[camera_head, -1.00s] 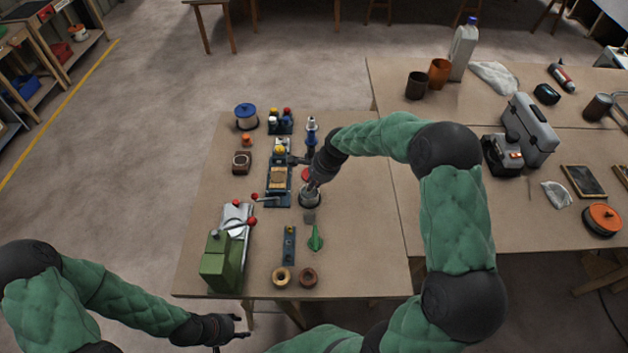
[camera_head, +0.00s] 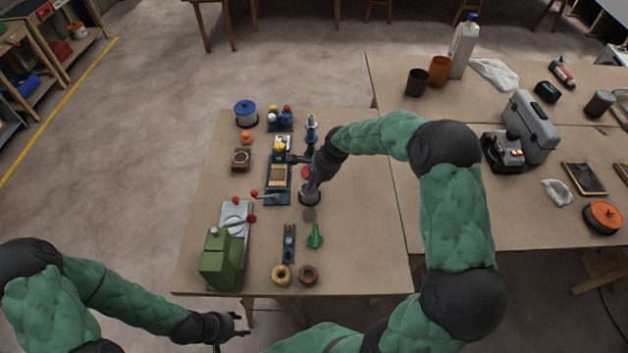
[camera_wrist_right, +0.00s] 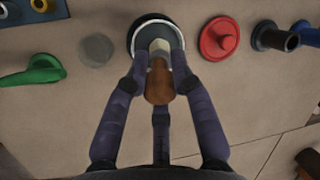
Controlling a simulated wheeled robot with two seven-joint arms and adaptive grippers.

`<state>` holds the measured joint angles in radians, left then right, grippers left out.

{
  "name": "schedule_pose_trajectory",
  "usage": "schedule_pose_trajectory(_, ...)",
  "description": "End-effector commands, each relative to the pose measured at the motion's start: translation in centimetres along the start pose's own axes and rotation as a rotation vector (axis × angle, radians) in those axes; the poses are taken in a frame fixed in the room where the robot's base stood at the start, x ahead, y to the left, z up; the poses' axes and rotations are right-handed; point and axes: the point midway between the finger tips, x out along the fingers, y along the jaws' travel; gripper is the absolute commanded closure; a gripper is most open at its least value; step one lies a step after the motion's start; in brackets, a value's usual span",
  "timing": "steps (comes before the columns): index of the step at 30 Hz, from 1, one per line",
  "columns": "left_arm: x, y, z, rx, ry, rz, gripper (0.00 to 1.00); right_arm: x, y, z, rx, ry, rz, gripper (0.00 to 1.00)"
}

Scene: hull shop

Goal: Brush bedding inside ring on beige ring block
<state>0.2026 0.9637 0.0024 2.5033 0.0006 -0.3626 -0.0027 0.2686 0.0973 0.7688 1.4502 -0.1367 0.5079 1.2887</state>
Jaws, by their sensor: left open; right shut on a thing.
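My right gripper (camera_head: 309,188) is shut on a brush (camera_wrist_right: 159,85) with a brown handle and a pale lower part. The brush points down into a round dark pot (camera_wrist_right: 134,32) with a grey rim; its tip is hidden. The pot also shows beneath the gripper in the head view (camera_head: 310,201). A beige ring block (camera_head: 282,283) lies near the table's front edge, beside a brown ring block (camera_head: 308,283). I cannot see whether anything coats its inside. My left gripper (camera_head: 241,326) is open and empty, off the table's front edge.
A green machine (camera_head: 222,262) with red-knobbed levers stands at the table's front left. A green item (camera_head: 315,237), a narrow blue plate (camera_head: 289,246) and a grey disc (camera_wrist_right: 96,48) lie between pot and rings. A red disc (camera_wrist_right: 219,42) is beside the pot.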

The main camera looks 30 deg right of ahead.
Motion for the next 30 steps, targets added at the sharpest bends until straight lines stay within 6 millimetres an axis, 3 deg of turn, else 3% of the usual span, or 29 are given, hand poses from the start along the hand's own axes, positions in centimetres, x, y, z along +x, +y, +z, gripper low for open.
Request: schedule_pose_trajectory(30, 0.44, -0.16, -0.02, 0.0, 0.0, 0.0, 0.52, 0.86, 0.27, -0.16, 0.0, 0.0, 0.0, 1.0)
